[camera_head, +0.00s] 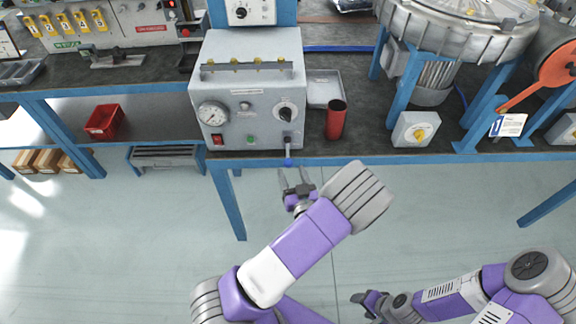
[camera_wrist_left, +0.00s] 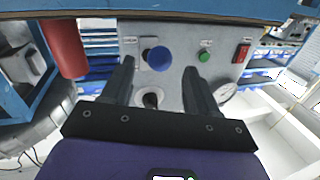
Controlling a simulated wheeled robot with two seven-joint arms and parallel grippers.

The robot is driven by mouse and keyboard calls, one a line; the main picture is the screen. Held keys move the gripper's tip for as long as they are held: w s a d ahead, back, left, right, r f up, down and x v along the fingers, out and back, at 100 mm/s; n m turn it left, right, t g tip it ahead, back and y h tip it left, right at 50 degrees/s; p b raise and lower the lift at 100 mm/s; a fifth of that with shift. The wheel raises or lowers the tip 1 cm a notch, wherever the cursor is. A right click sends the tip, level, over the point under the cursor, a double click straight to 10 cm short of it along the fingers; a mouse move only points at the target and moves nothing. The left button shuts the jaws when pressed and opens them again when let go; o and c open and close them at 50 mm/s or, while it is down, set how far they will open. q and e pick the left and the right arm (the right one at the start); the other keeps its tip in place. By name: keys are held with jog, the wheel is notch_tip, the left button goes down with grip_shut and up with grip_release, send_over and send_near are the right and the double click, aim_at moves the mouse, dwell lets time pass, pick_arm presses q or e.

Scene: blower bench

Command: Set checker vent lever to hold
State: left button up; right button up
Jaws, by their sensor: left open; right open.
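The checker (camera_head: 250,95) is a grey box on the bench with a gauge, a black dial, a red switch and a green button. Its vent lever (camera_head: 288,150) is at the lower right of the front face and ends in a blue knob, which sits low at the bench edge. The blue knob (camera_wrist_left: 157,55) shows in the left wrist view between my left fingers. My left gripper (camera_head: 294,176) is open just below and in front of the knob, seemingly not touching it. My right gripper (camera_head: 368,299) is open and empty, low over the floor. Lever position markings are unreadable.
A red cylinder (camera_head: 336,119) stands right of the checker, beside a grey tray (camera_head: 324,86). A grey box with a yellow knob (camera_head: 416,129) and the blower (camera_head: 458,35) are further right. The bench front edge lies just behind my left gripper. The floor in front is clear.

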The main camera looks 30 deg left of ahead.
aim_at(288, 163)
pick_arm(q)
jog(key=x, duration=0.5)
jog(key=shift+b, duration=0.4)
grip_shut()
